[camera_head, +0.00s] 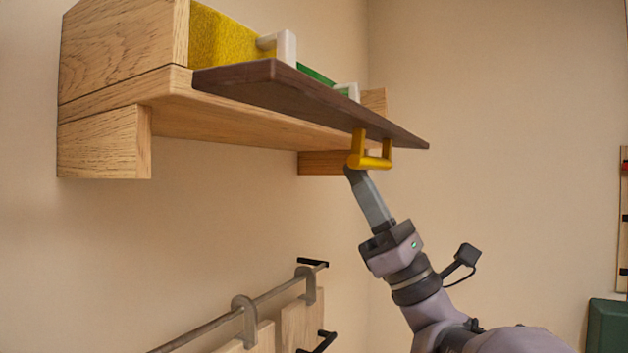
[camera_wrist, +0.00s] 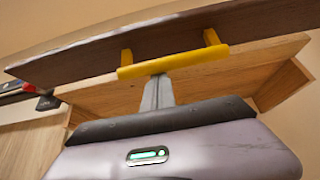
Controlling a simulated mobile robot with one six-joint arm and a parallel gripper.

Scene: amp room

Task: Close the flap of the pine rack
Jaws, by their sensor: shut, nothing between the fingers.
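The pine rack (camera_head: 120,55) is fixed to the wall at the upper left in the head view. Its dark brown flap (camera_head: 290,95) is folded down to about level and sticks out from the rack's front. A yellow handle (camera_head: 370,162) hangs from the flap's underside near its outer edge; it also shows in the wrist view (camera_wrist: 172,62). My gripper (camera_head: 352,172) is shut and empty, pointing up, with its tips just under or against the handle bar. Contact is hard to tell. In the wrist view its fingers (camera_wrist: 158,92) end at the bar.
Yellow (camera_head: 225,40) and green (camera_head: 315,74) items with white handles stand inside the rack. Below is a metal rail (camera_head: 215,320) with hooks and hanging boards. A dark green object (camera_head: 607,325) stands at the lower right. The space right of the flap is clear.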

